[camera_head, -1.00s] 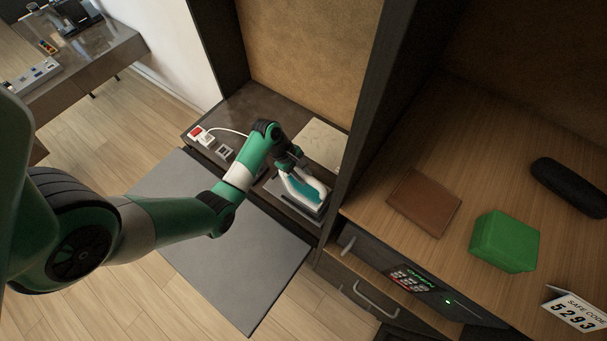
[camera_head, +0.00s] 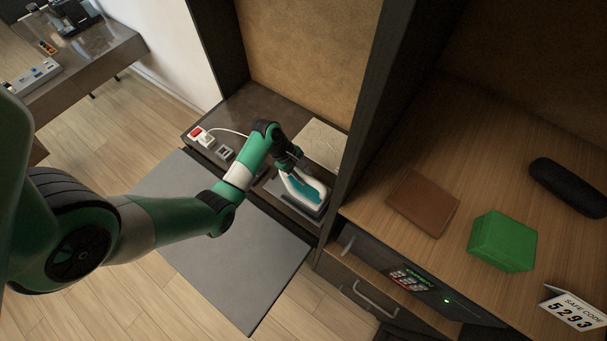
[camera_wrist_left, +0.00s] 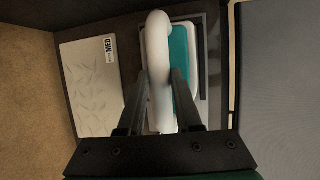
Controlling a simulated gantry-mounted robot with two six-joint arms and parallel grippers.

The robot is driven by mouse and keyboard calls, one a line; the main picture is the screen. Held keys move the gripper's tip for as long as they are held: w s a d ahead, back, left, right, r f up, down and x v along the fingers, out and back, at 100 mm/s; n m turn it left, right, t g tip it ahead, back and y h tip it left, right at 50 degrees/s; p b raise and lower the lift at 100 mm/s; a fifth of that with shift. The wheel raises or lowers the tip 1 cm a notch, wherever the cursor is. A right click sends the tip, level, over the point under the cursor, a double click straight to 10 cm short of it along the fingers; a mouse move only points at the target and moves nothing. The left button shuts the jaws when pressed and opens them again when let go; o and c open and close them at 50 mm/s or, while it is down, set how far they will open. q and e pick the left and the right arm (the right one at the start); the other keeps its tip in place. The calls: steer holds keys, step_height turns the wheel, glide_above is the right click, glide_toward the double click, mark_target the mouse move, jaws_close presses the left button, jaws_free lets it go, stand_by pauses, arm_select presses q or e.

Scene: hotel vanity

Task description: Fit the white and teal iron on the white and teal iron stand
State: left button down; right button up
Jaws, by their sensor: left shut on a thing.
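The white and teal iron (camera_head: 304,188) is at the right end of the low dark shelf, beside the cabinet wall. It also shows in the left wrist view (camera_wrist_left: 182,60), with its white handle (camera_wrist_left: 158,60) between the fingers. My left gripper (camera_head: 287,164) is shut on the iron, and its fingers (camera_wrist_left: 160,80) lie either side of the handle. Under the iron is a dark grey and pale base, probably the iron stand (camera_wrist_left: 203,62); the iron covers most of it. I cannot tell whether the iron rests fully on it. My right gripper is not in view.
A pale patterned board (camera_head: 320,143) lies behind the iron. A power strip (camera_head: 200,136) with a red switch and white cable is on the shelf's left. The cabinet wall (camera_head: 355,130) stands close on the right. A green box (camera_head: 503,240) and brown wallet (camera_head: 423,201) lie on the wooden shelf.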

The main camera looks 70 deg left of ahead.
arm_select(q)
steer(key=shift+f+b, duration=0.9)
steer(key=shift+f, duration=0.55)
stand_by(1.0)
steer(key=c, duration=0.6)
jaws_free()
steer(key=shift+w, duration=0.1)
steer(key=shift+o, duration=0.4)
steer(key=shift+f, duration=0.1)
steer(key=p+v, duration=0.2)
steer(key=v, duration=0.9)
steer(key=shift+r, duration=0.35)
steer(key=shift+a, duration=0.1)
